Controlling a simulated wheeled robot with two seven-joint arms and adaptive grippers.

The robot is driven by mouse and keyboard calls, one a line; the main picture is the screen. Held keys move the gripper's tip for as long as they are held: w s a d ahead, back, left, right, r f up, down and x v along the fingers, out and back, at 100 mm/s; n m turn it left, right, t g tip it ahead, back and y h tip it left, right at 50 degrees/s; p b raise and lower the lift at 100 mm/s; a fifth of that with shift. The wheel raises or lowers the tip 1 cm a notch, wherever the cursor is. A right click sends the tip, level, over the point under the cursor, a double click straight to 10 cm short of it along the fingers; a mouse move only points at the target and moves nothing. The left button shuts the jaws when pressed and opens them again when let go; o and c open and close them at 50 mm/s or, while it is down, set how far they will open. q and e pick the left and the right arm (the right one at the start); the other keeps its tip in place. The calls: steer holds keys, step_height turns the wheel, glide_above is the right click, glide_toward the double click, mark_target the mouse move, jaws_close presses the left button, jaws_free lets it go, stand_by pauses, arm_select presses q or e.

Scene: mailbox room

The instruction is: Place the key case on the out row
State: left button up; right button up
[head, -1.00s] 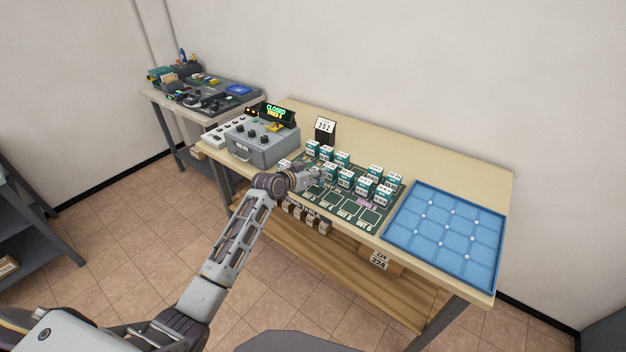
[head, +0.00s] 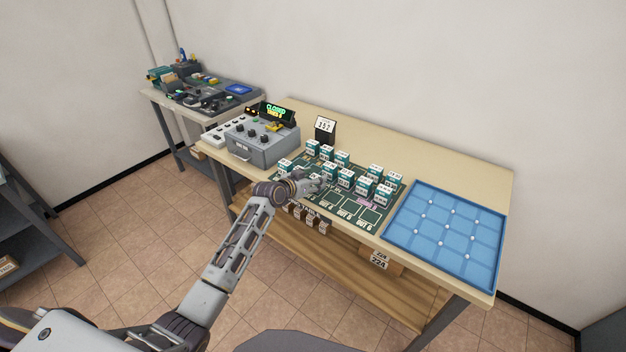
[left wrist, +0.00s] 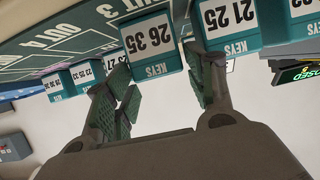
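Several white-and-teal key cases (head: 375,171) stand in rows on a dark green mat (head: 328,217). The out row (head: 371,216), with outlined spaces marked OUT, runs along the mat's front edge; its right part looks empty and my arm hides some of its left part. My left gripper (head: 321,181) is low over the mat's front left, among the cases. In the left wrist view, its fingers (left wrist: 158,72) are apart, with the case marked 26 35 (left wrist: 151,43) at the gap between the fingertips. I cannot tell whether they touch it. The case marked 21 25 (left wrist: 229,22) is beside it. My right gripper is out of view.
A grey box with knobs (head: 262,144) and a lit CLOSED display (head: 277,109) stands left of the mat. A small card stand (head: 325,128) is behind the cases. A blue gridded tray (head: 447,236) lies to the right. The table's back strip (head: 430,165) is clear.

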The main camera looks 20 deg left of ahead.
arm_select(q)
steer(key=shift+r, duration=0.2)
steer(key=v, duration=1.2)
stand_by(0.5)
steer(key=shift+f, duration=0.15)
stand_by(0.5)
steer(key=s+a+f+n+g+y, duration=0.1)
steer(key=s+a+f, duration=0.1)
steer(key=f, duration=1)
steer(key=s+a+f+n+g+y, duration=0.1)
steer(key=s+a+f+g+y, duration=0.1)
steer(key=f, duration=1)
steer(key=s+a+f+g, duration=0.1)
steer(key=s+f, duration=0.5)
steer(key=f, duration=0.3)
steer(key=s+f+g, duration=0.2)
steer(key=s+f, duration=0.3)
steer(key=f, duration=0.5)
steer(key=s+f+g, duration=0.1)
steer(key=s+f, duration=0.6)
steer(key=s, duration=0.6)
steer(key=s+d+f+g+y, duration=0.1)
steer(key=s+f+g, duration=0.1)
steer(key=s+f, duration=0.5)
steer(key=s+f+g, duration=0.2)
steer(key=s+f, duration=0.5)
steer(key=s, duration=1.3)
steer(key=shift+d+f+m+y, duration=0.3)
steer(key=shift+f+y, duration=0.1)
